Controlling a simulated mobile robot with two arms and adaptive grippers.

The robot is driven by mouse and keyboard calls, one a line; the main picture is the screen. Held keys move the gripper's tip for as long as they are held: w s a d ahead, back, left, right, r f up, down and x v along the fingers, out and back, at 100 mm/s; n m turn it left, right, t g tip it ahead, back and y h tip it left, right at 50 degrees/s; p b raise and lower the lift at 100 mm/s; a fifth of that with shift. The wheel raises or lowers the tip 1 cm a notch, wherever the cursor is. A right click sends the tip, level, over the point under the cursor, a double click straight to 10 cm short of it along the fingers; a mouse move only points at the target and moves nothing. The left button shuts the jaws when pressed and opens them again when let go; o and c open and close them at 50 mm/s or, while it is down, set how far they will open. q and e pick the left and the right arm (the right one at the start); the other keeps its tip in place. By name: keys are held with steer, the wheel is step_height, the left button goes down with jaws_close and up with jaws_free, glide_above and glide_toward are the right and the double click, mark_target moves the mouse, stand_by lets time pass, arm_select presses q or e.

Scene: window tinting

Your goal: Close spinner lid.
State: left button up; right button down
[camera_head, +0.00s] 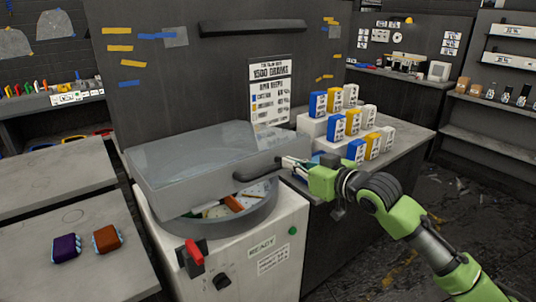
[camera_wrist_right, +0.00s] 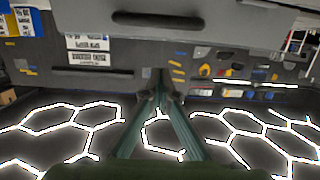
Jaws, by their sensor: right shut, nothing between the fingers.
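The spinner (camera_head: 235,260) is a white cabinet with a round grey drum (camera_head: 225,224) on top. Its grey, partly see-through lid (camera_head: 200,160) is tilted over the drum, with a gap at the front. Coloured pieces show inside the drum through this gap. A dark handle (camera_head: 257,169) is on the lid's front right edge. My right gripper (camera_head: 290,163) is shut and empty at the handle's right end; I cannot tell whether it touches. In the right wrist view its fingertips (camera_wrist_right: 160,97) are together, below a grey panel with a dark handle (camera_wrist_right: 165,20). My left gripper is not in view.
A red switch (camera_head: 193,252), a dark knob and a green button are on the cabinet front. Blue, yellow and white boxes (camera_head: 352,123) stand on the counter behind my right gripper. Purple and orange items (camera_head: 107,238) lie on the grey table at left.

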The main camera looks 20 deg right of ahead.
arm_select(q)
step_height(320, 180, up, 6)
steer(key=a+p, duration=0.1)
steer(key=p, duration=0.4)
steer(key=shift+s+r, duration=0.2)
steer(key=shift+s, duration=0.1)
arm_select(e)
steer(key=w+a+f, duration=0.3)
steer(key=w+f, duration=0.2)
steer(key=w, duration=0.3)
steer(key=shift+w+g, duration=0.3)
steer(key=shift+w, duration=0.1)
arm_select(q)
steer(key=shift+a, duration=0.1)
arm_select(e)
steer(key=shift+a, duration=0.1)
